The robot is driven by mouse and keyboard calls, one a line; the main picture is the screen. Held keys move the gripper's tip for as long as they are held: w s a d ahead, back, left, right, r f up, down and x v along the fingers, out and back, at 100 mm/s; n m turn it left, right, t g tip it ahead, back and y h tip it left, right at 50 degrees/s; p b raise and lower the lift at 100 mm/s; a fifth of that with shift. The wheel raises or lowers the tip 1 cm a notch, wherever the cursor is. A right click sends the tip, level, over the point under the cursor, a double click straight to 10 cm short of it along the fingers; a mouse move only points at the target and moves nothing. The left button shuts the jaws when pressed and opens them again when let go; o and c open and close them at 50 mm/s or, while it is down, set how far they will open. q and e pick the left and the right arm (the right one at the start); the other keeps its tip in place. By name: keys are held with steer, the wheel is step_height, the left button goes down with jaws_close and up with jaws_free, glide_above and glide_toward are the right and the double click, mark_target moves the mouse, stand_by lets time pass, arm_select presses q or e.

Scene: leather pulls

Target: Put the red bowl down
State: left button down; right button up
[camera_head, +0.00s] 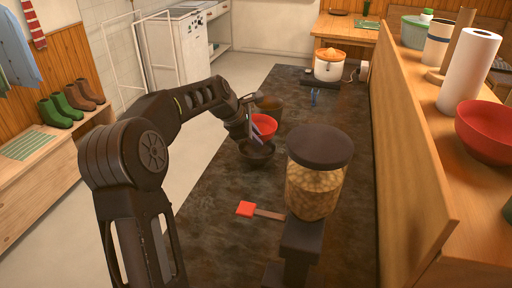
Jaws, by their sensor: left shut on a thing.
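My left gripper (256,133) reaches in from the left over the dark counter (217,208). It is shut on a small red bowl (266,124), at the bowl's near left side. The bowl looks upright, its open top partly visible. A dark bowl (258,152) sits just below and in front of it. I cannot tell whether the red bowl touches the dark bowl or hangs above it. A second, larger red bowl (487,132) stands on the raised wooden ledge at the right. My right gripper is not in view.
A dark container (271,106) stands just behind the held bowl. A filled jar with a dark lid (314,178) stands nearer on the right. A red-headed spatula (247,209) lies on the counter. A juicer (328,66) is at the far end.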

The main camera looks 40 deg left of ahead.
arm_select(q)
steer(key=shift+f, duration=0.1)
step_height(320, 180, down, 4)
steer(key=shift+r, duration=0.25)
steer(key=shift+s+f, duration=0.15)
steer(key=shift+f, duration=0.45)
steer(key=c, duration=1.4)
jaws_free()
steer(key=shift+f, duration=0.15)
